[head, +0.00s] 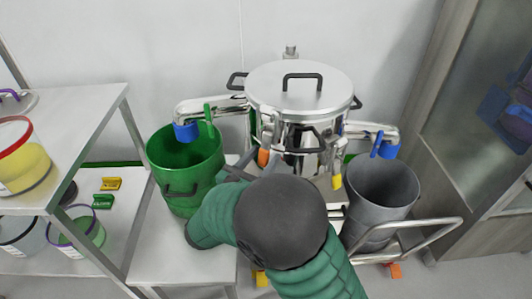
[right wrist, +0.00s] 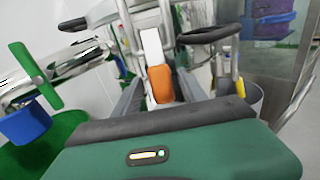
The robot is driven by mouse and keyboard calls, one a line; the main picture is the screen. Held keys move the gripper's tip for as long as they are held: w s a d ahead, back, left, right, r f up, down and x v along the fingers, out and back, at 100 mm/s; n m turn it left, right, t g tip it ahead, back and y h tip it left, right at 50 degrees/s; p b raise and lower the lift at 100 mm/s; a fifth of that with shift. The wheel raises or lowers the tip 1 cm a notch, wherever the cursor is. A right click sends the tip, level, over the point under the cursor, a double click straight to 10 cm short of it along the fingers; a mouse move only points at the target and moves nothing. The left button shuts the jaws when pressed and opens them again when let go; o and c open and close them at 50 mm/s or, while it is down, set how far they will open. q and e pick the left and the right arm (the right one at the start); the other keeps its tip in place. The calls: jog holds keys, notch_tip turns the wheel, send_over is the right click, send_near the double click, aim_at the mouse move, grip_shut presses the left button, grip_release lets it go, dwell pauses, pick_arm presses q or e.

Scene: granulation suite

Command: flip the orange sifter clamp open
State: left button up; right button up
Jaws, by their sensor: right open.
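The orange clamp (head: 263,157) is on the front of the silver sifter (head: 330,90), below its lid. In the right wrist view the orange clamp (right wrist: 161,84) hangs at the lower end of a pale lever, between the two grey fingers. My right gripper (head: 257,165) is open, with one finger on each side of the clamp. I cannot tell whether the fingers touch it. My dark wrist and green arm hide the lower front of the sifter in the head view. My left gripper is not in view.
A green bin (head: 184,158) stands left of the sifter and a grey bin (head: 382,188) right. Green handles (head: 208,115), blue ones (head: 376,146) and a yellow clamp (head: 337,182) are close by. A white shelf (head: 75,115) with containers stands at left, a cabinet (head: 480,110) at right.

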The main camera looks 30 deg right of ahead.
jog(key=shift+s+r, duration=0.1)
grip_shut()
dwell(1.3)
